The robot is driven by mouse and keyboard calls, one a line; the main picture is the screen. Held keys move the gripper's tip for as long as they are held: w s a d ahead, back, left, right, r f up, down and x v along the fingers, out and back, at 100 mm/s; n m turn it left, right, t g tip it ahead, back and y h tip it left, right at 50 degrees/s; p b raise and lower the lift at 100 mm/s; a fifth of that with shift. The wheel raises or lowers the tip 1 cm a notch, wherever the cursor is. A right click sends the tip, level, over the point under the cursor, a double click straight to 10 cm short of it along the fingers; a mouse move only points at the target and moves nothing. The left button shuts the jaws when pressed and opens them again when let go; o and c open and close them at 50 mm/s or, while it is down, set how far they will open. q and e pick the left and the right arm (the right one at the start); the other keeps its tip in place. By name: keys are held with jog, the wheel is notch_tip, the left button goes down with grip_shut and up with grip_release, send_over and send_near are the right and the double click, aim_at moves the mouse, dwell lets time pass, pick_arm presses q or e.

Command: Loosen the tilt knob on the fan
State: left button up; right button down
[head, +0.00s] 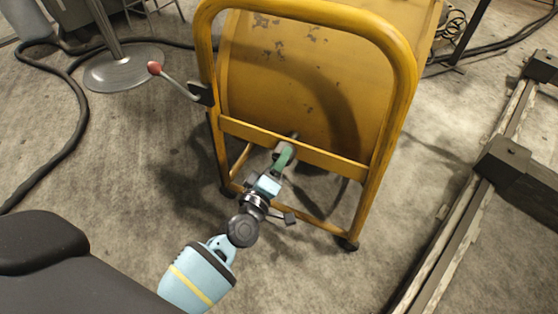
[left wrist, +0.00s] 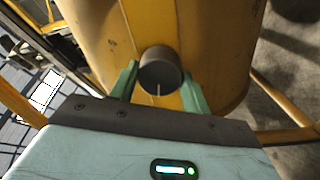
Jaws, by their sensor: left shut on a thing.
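The fan is a yellow drum (head: 300,75) in a yellow tube frame (head: 405,90) in the middle of the head view. The tilt knob (left wrist: 160,68) is dark and round, with a white mark pointing down in the left wrist view. My left gripper (head: 285,152) reaches the frame's crossbar. Its green fingers lie on both sides of the knob, and it is shut on the knob. In the head view the fingers and wrist hide most of the knob. My right gripper is not in view.
A lever with a red ball (head: 154,68) sticks out from the frame's left side. A round metal stand base (head: 123,69) and a black cable (head: 75,110) are at left. A rail (head: 462,205) runs along the right. Bare floor lies around the fan.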

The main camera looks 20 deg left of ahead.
pick_arm(q)
jog(key=n, duration=0.7)
jog(key=shift+n+y+b, duration=0.3)
jog(key=shift+n+b, duration=0.05)
jog(key=shift+n, duration=0.05)
dwell(0.3)
jog(key=o, duration=1)
